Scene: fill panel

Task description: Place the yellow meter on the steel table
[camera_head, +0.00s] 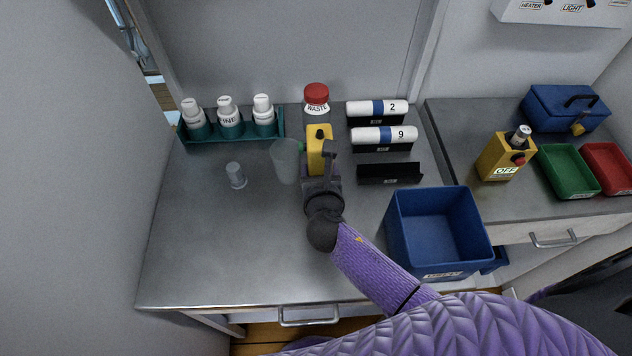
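The yellow meter (316,145), with a dark knob near its top, is at the back middle of the steel table (205,245), in front of the red-capped bottle. My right arm reaches up from the bottom right. Its dark gripper (325,165) is at the meter, with a finger across the meter's right side, and appears shut on it. The gripper hides the meter's lower part, so I cannot tell whether its base touches the table. My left gripper is not in view.
Beside the meter are a clear beaker (286,160) and the waste bottle (317,97). A bottle rack (235,132) is back left, a small vial (235,175) in front. Black holders (390,174) and a blue bin (437,230) are right. The table's front left is clear.

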